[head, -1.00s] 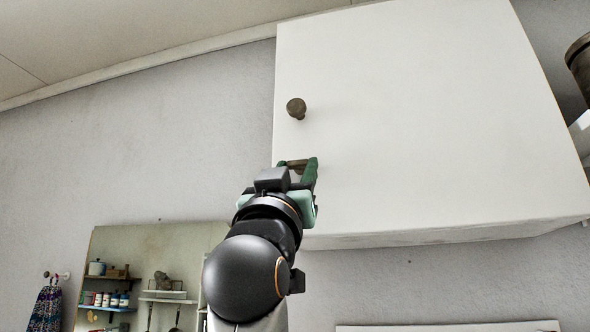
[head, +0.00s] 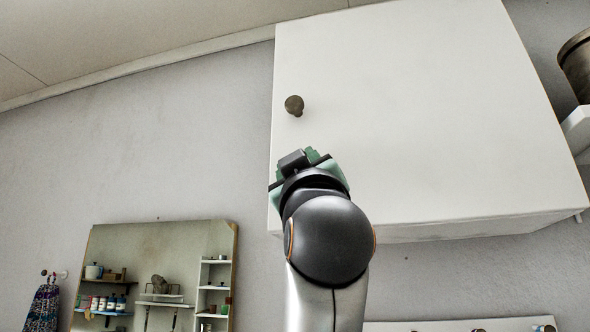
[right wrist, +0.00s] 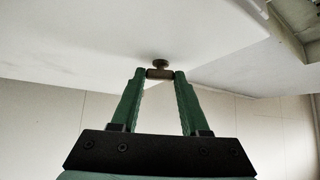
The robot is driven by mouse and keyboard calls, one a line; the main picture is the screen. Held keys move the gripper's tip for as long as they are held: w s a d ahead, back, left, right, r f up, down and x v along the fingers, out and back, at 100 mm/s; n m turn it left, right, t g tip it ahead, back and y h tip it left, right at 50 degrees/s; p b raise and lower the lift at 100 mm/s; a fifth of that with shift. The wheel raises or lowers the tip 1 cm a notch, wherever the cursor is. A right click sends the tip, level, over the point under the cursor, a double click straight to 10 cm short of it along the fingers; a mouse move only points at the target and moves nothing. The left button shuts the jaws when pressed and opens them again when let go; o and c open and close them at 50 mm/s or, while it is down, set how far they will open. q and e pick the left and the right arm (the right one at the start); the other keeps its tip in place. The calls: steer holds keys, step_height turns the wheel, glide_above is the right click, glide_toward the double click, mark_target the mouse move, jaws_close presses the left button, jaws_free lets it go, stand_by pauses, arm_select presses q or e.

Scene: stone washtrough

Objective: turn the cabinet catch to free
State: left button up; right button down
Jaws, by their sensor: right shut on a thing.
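The white wall cabinet (head: 420,110) fills the upper right of the head view, its door closed as far as I can see. A round brown knob (head: 294,105) sits near the door's left edge; it also shows in the right wrist view (right wrist: 160,62). The small brown catch (right wrist: 160,73) is between my right fingertips, just below the knob. My right gripper (right wrist: 160,76) is shut on it. In the head view my right gripper (head: 314,157) is tilted near the door's lower left, and its own body hides the catch. My left gripper is out of view.
A mirror (head: 150,245) reflecting shelves hangs at lower left, beside a patterned cloth (head: 42,308) on hooks. A metal container (head: 577,62) stands on a shelf at the right edge. The wall left of the cabinet is clear.

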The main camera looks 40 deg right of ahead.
steer(key=shift+s+d+r+n+g+y+p, duration=0.25)
steer(key=shift+n+g+y, duration=0.6)
steer(key=shift+n+y, duration=1.3)
steer(key=shift+r+n+g+y+p, duration=0.35)
steer(key=shift+n+g+y, duration=0.75)
steer(key=shift+n, duration=1.95)
steer(key=shift+s+d+r+n+g+y+p, duration=0.2)
steer(key=shift+n+g+y+p, duration=0.35)
steer(key=shift+n+y, duration=1.7)
steer(key=shift+w+a+n+h, duration=0.1)
steer(key=shift+n+h, duration=0.3)
steer(key=shift+n, duration=0.05)
steer(key=shift+c, duration=2)
jaws_free()
